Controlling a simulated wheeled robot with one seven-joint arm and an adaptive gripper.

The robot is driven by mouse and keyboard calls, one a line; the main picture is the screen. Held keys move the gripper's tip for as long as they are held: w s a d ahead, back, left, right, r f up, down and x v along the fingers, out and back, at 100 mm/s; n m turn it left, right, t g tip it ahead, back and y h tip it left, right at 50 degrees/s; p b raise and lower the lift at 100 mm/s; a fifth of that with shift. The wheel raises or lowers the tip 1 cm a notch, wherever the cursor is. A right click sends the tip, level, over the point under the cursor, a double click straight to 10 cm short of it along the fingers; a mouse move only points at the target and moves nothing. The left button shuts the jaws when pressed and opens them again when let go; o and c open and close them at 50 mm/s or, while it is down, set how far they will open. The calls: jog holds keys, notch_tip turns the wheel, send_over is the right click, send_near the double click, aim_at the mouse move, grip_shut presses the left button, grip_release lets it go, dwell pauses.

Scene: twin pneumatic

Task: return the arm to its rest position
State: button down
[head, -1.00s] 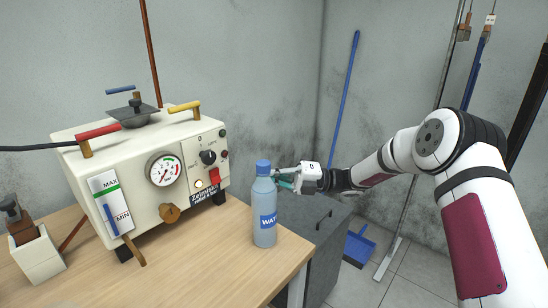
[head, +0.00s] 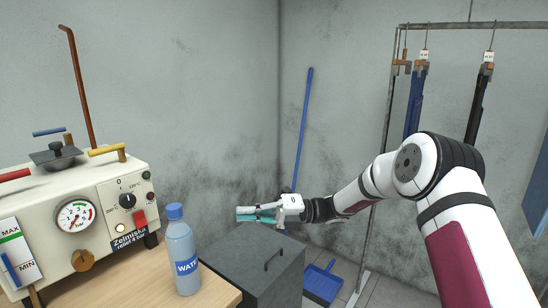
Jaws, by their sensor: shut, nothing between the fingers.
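My gripper (head: 241,214) is in the middle of the head view, shut and empty, pointing left. It shows teal fingers and a white body. It hangs in the air in front of the wall, above the grey cabinet as seen in the picture. My white and dark red arm reaches to it from the right edge, bent at the elbow. A blue-capped water bottle (head: 183,252) stands upright on the table, left of and below the gripper in the picture and apart from it.
A cream machine (head: 105,202) with a gauge and knobs stands on the wooden table (head: 213,286) at left. A grey cabinet (head: 240,256) with a handle stands beside the table. A blue dustpan (head: 322,283), a blue broom handle (head: 303,130) and a metal rack (head: 388,130) are behind.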

jog(key=s+d+r+n+h, duration=0.3)
jog(key=s+n+h, duration=0.15)
jog(key=s, duration=0.25)
jog(key=s+d+r+n+h, duration=0.2)
jog(key=s+n+h, duration=0.1)
jog(key=s+n, duration=0.4)
jog(key=s+d+r+n+h, duration=0.3)
jog(key=s+n, duration=0.2)
jog(key=s, duration=0.3)
jog(key=s+d+f+n+t+h, duration=0.3)
jog(key=s+d+n+t+h, duration=0.35)
jog(key=s+d+n, duration=1)
jog(key=s+r+m+h+p, duration=0.1)
jog(key=r+p, duration=0.5)
jog(key=r, duration=0.1)
jog(key=s+d+r+m+t+p, duration=0.1)
jog(key=s+r+p, duration=0.1)
jog(key=r+p, duration=0.5)
jog(key=shift+s+d+r+h, duration=0.3)
jog(key=shift+r+h, duration=0.1)
jog(key=shift+r, duration=0.1)
